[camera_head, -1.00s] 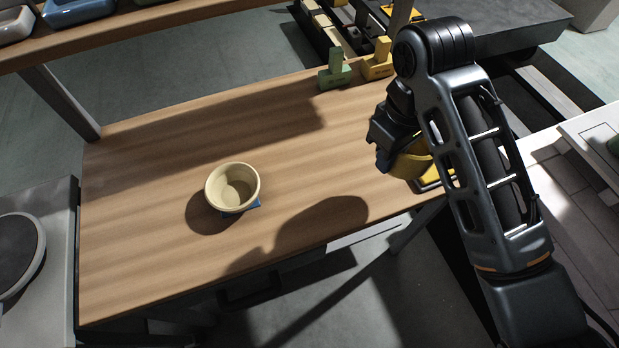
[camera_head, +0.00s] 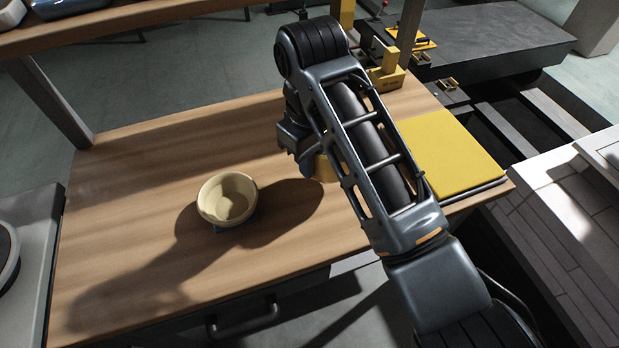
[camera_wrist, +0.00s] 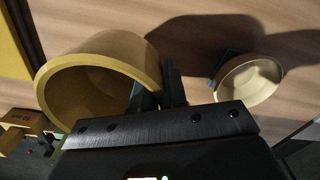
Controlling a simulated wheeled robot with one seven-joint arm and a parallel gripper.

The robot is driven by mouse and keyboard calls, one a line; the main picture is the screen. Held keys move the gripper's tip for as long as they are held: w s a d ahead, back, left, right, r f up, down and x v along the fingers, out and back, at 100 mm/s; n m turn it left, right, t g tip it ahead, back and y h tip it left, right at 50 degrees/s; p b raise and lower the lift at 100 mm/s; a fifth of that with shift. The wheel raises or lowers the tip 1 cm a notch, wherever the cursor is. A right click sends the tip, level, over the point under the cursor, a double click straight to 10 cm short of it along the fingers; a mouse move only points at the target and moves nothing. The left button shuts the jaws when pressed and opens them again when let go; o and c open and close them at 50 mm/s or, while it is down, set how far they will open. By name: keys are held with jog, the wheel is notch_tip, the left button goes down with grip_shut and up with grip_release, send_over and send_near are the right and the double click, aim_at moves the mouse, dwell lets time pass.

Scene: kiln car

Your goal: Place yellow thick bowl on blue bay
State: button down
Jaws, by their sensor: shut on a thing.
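The yellow thick bowl (camera_wrist: 88,85) is pinched at its wall by my gripper (camera_wrist: 160,90) in the wrist view, its opening facing the camera. In the head view, part of the bowl (camera_head: 325,169) shows below my gripper (camera_head: 296,146), above the wooden table; my arm hides the rest. A blue patch, seemingly the blue bay (camera_wrist: 224,60), peeks out beside and under a cream bowl (camera_wrist: 250,82). In the head view the cream bowl (camera_head: 228,199) sits upright over it, left of my gripper and apart from the yellow bowl.
A yellow square pad (camera_head: 449,152) lies on the right of the wooden table (camera_head: 130,225). A yellow marker block (camera_head: 387,78) stands at the back edge. A shelf (camera_head: 150,22) runs along the back left. The table's left half is bare around the cream bowl.

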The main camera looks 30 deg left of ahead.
jog(key=shift+a+f, duration=0.15)
jog(key=shift+f, duration=1.9)
jog(key=shift+f, duration=0.1)
jog(key=c, duration=1.2)
grip_release()
jog(key=shift+o, duration=0.2)
